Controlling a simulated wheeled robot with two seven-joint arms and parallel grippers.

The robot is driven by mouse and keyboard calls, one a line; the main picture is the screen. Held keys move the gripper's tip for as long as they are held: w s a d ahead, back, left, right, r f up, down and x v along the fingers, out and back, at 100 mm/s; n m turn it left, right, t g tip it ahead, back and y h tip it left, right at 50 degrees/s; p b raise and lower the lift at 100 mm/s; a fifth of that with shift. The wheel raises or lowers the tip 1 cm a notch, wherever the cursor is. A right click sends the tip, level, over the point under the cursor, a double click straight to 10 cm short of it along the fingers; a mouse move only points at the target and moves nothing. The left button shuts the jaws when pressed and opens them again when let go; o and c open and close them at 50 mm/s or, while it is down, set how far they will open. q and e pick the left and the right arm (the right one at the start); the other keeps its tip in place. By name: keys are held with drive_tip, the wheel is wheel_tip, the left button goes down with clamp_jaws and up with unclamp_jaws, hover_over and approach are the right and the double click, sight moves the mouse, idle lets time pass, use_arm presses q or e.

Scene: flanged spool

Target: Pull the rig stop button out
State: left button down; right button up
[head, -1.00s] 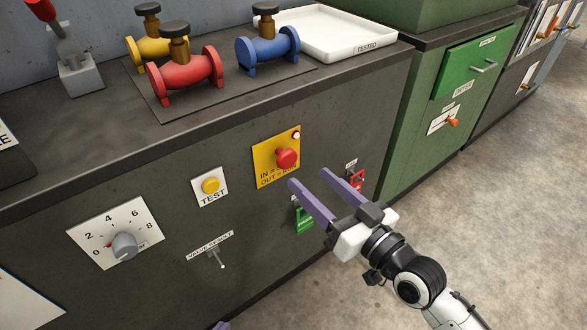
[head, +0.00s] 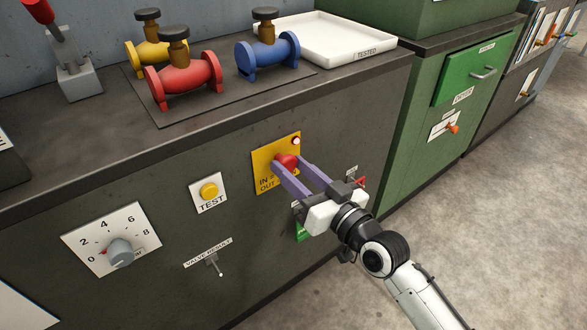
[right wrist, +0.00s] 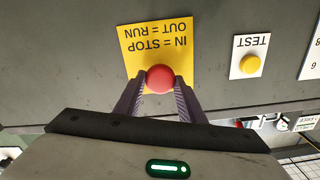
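The red rig stop button (head: 287,161) sits on a yellow plate (head: 262,183) on the dark cabinet front. In the right wrist view the button (right wrist: 160,78) is a round red knob, and the plate (right wrist: 170,42) reads "IN = STOP, OUT = RUN" upside down. My right gripper (head: 288,166) has its purple fingers on both sides of the knob. In the right wrist view the fingertips (right wrist: 160,80) meet the knob's sides with no clear gap, so it looks shut on it. The button's stem is hidden. My left gripper is not in view.
A small lamp (head: 296,141) is at the plate's upper corner. A yellow TEST button (head: 209,191), a dial (head: 120,252) and a valve result toggle (head: 213,262) are to the left. Green (head: 301,232) and red (head: 361,182) parts lie partly behind my gripper. Valves and a white tray (head: 345,50) stand above.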

clamp_jaws()
drive_tip(key=shift+s+d+r+p, duration=0.1)
drive_tip(key=shift+s+d+p, duration=0.25)
drive_tip(key=shift+p, duration=0.15)
drive_tip(key=shift+s+d, duration=0.2)
drive_tip(key=shift+s, duration=0.15)
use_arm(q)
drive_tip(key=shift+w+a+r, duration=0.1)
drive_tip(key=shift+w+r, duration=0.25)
use_arm(e)
drive_tip(key=shift+f, duration=0.2)
drive_tip(key=o, duration=0.7)
unclamp_jaws()
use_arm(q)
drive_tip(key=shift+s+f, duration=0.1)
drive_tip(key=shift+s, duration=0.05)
use_arm(e)
drive_tip(key=shift+o, duration=0.9)
drive_tip(key=shift+r, duration=0.1)
use_arm(q)
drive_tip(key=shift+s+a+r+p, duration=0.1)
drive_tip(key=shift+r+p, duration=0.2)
drive_tip(key=shift+p, duration=0.6)
use_arm(e)
drive_tip(key=v, duration=1)
drive_tip(key=shift+s, duration=0.15)
